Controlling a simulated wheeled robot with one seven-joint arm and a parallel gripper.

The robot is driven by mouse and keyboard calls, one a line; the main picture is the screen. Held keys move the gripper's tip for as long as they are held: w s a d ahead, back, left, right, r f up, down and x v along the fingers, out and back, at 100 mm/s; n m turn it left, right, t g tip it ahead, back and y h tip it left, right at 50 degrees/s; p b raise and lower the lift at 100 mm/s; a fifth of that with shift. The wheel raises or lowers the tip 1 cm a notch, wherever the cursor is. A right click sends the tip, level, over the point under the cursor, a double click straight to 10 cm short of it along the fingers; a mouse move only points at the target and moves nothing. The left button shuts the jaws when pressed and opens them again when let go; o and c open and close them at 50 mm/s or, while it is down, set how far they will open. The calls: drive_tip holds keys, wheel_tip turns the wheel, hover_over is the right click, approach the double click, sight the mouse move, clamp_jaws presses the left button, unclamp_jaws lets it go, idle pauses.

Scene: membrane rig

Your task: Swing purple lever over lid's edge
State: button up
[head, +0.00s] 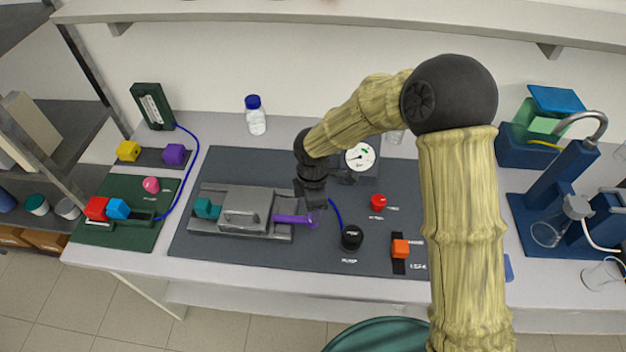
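The purple lever (294,219) sticks out to the right from the right end of the grey metal rig. Its flat end points toward the area below my gripper. The grey lid (245,207) lies on the rig and looks closed, with a small handle on its front face. My gripper (314,206) hangs downward just above and right of the lever, by its outer end. I cannot tell whether it touches the lever. The fingers are small and dark here, and their opening does not show clearly.
A teal block (207,208) sits at the rig's left end. A pressure gauge (360,156) stands behind my gripper. A black knob (352,237), a red knob (378,202) and an orange switch (400,248) are to the right on the dark mat (270,167). A blue cable runs near the black knob.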

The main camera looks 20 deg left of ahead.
wheel_tip(320, 180, up, 11)
drive_tip(key=b, duration=0.1)
idle(0.6)
drive_tip(key=w+d+m+t, duration=0.1)
drive_tip(key=w+d+m, duration=0.1)
drive_tip(key=d+m, duration=1.5)
drive_tip(key=s+d+m, duration=0.3)
drive_tip(key=d+m, duration=0.1)
drive_tip(key=d, duration=0.5)
drive_tip(key=s+d+m+t, duration=0.1)
drive_tip(key=s+d+m, duration=0.2)
drive_tip(key=d, duration=0.6)
drive_tip(key=shift+m+t, duration=0.3)
drive_tip(key=shift+m, duration=0.1)
drive_tip(key=shift+d, duration=0.1)
